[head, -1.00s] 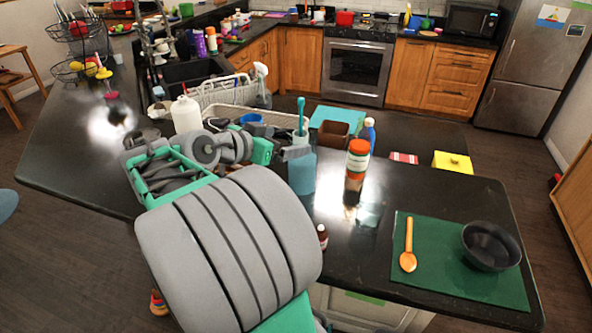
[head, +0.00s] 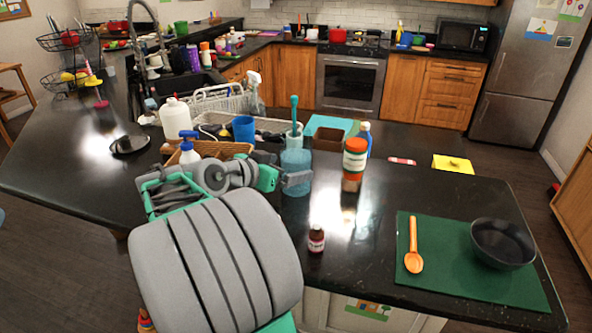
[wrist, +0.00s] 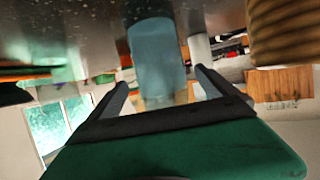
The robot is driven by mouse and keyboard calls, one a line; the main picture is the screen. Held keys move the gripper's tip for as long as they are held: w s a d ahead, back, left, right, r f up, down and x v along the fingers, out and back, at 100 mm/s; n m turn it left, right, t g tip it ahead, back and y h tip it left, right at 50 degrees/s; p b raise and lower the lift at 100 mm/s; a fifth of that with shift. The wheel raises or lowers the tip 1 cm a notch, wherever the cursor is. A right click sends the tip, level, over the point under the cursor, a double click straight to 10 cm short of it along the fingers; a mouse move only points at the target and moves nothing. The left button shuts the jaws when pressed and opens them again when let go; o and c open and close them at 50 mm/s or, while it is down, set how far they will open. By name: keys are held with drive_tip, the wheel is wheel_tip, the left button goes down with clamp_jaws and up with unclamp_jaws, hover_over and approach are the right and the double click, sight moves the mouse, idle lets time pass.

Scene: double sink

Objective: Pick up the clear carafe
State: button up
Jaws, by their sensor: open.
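The clear carafe (head: 297,161) is a bluish, see-through cylinder standing upright on the black counter, just past the end of my arm. My gripper (head: 285,181) is level with its middle, and a grey finger overlaps its front in the head view. In the wrist view, which looks upside down, the carafe (wrist: 156,50) hangs between the directions of the two dark fingers. My gripper (wrist: 160,78) is open there, one finger to each side of it. I cannot tell whether the carafe is fully between the fingertips. Its lower part is partly hidden by the finger in the head view.
A white cup with a teal brush (head: 294,112) is behind. A green mat (head: 455,277) lies right.

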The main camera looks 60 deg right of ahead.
drive_tip(key=p+x, duration=0.1)
drive_tip(key=x, duration=0.3)
drive_tip(key=shift+d+f, duration=0.15)
drive_tip(key=shift+d, duration=0.2)
drive_tip(key=shift+a, duration=0.1)
drive_tip(key=shift+c, duration=0.2)
clamp_jaws()
idle(0.4)
